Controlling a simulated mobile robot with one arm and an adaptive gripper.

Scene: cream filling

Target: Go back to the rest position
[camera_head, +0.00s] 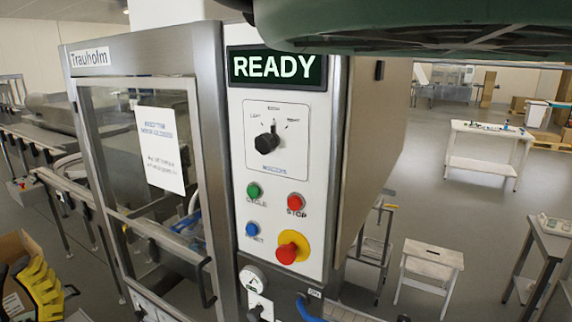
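My gripper does not show in the head view. A large dark green shape (420,22) hangs across the top right, very close to the camera, and covers part of the scene. The machine's control panel (276,190) faces me, and its display (278,68) reads READY. A black selector knob (266,143) sits below the display. Under it are a green button (253,190), a red stop button (295,202), a blue button (252,229) and a red emergency knob on yellow (292,247).
The machine's framed glass door (140,150) with a paper notice looks closed. A conveyor (40,135) runs at the left. Yellow and black items (38,288) sit at the lower left. A white stool (430,262), a white table (486,145) and open floor lie at the right.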

